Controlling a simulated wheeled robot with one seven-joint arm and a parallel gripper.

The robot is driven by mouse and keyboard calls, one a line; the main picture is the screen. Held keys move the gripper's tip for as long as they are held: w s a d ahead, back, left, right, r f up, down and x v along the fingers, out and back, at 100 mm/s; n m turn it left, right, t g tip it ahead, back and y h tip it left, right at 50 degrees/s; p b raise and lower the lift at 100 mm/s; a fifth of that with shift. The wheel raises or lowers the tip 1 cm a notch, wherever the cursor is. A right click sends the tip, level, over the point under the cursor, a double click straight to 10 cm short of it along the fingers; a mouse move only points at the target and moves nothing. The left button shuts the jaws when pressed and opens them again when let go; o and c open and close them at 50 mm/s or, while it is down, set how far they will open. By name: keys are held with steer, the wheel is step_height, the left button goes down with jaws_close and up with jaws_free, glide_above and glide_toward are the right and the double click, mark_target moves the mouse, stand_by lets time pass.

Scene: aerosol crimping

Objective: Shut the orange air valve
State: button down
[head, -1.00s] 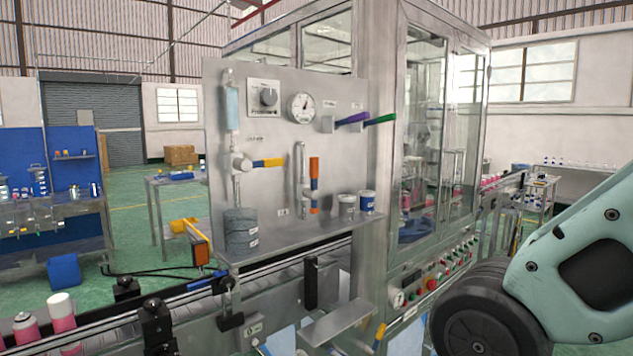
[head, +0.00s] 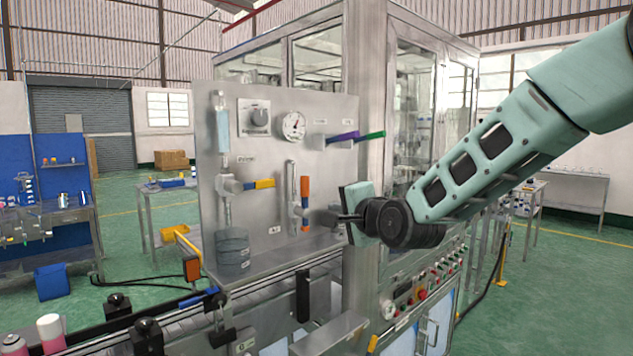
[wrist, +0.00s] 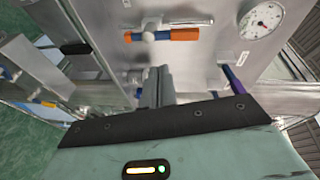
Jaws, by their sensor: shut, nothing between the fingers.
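The orange air valve (head: 305,188) is on the steel panel, with an orange lever and a blue band. The lever stands upright, beside and parallel to its vertical pipe. In the wrist view the orange lever (wrist: 178,34) lies across the top of the picture, beyond the fingertips. My gripper (head: 335,217) is to the right of the lever and a little low, pointing left, with a gap between them. In the wrist view its fingers (wrist: 158,84) are together and hold nothing.
A yellow-handled valve (head: 262,184) sits left of the orange one. Purple (head: 343,137) and green (head: 370,135) levers stick out above my gripper. A gauge (head: 293,126) is higher up. A steel shelf (head: 275,262) juts out below, with a dark grey cylinder (head: 232,247) on it.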

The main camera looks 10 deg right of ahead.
mark_target(302, 196)
steer(key=w+r+m+t+p, duration=0.1)
steer(key=w+r+p, duration=0.15)
steer(key=w, duration=0.35)
steer(key=w+r+m+t+p, duration=0.1)
steer(key=w+m+p, duration=0.1)
steer(key=w+p, duration=0.3)
steer(key=a, duration=0.2)
steer(key=s+a+p, duration=0.1)
steer(key=shift+a+f+h, duration=0.1)
steer(key=shift+f+h, duration=0.15)
steer(key=shift+h, duration=0.15)
steer(key=shift+a+f+n+b, duration=0.1)
steer(key=shift+a+n+b, duration=0.05)
steer(key=shift+n+b, duration=0.35)
